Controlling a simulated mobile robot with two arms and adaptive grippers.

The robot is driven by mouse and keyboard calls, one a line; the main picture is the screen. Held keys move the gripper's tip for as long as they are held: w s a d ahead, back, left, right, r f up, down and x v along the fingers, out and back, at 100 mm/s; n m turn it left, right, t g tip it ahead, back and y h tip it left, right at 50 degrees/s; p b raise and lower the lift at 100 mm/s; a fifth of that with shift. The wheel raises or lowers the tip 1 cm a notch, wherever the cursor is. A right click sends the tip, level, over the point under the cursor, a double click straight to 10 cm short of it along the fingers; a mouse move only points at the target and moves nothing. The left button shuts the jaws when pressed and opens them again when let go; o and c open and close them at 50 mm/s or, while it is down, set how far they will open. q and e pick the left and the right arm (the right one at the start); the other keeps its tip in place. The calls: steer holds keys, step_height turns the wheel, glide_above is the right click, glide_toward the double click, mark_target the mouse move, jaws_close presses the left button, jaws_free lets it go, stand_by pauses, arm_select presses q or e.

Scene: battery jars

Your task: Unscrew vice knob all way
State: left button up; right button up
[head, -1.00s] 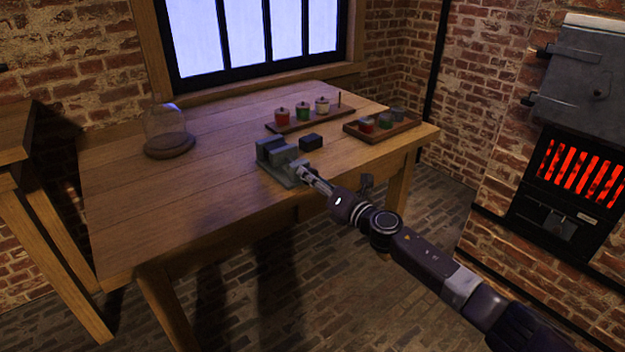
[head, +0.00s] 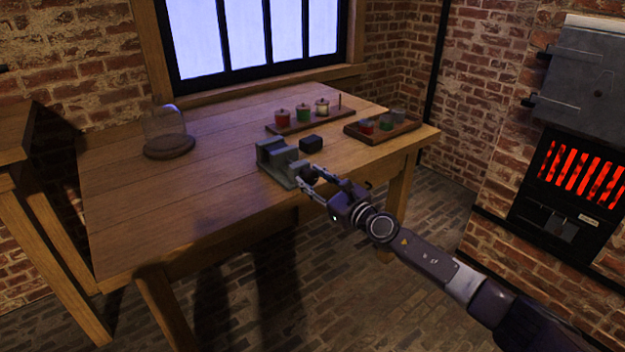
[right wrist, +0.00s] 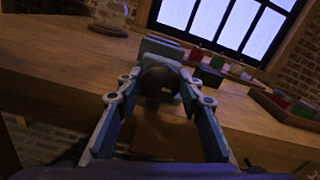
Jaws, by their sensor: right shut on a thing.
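The grey-green vice (head: 274,155) stands at the table's front edge; it also shows in the right wrist view (right wrist: 164,47). Its dark round knob (right wrist: 158,82) faces me between the fingers in the right wrist view. In the head view the knob is too small and covered to make out. My right gripper (head: 306,178) reaches to the front of the vice, with its two fingers shut on the knob, one on each side. My left gripper is not in view.
The wooden table (head: 190,205) is clear at its left and front. A black block (head: 311,144) lies just behind the vice. A rack of lidded jars (head: 309,120) and a tray (head: 383,133) stand at the back right. A glass dome (head: 167,130) stands at the left.

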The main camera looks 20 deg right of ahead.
steer(key=n, duration=0.2)
steer(key=shift+f+n, duration=0.2)
steer(key=shift+n, duration=0.2)
steer(key=n, duration=0.2)
steer(key=shift+n, duration=0.4)
steer(key=shift+n+p, duration=0.35)
steer(key=shift+n, duration=1.85)
arm_select(q)
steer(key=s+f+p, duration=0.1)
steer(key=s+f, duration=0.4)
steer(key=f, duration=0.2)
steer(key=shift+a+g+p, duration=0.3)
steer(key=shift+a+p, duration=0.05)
steer(key=shift+p, duration=0.05)
arm_select(e)
steer(key=n, duration=0.6)
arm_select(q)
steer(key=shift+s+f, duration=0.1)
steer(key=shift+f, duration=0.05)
arm_select(e)
steer(key=shift+n, duration=0.3)
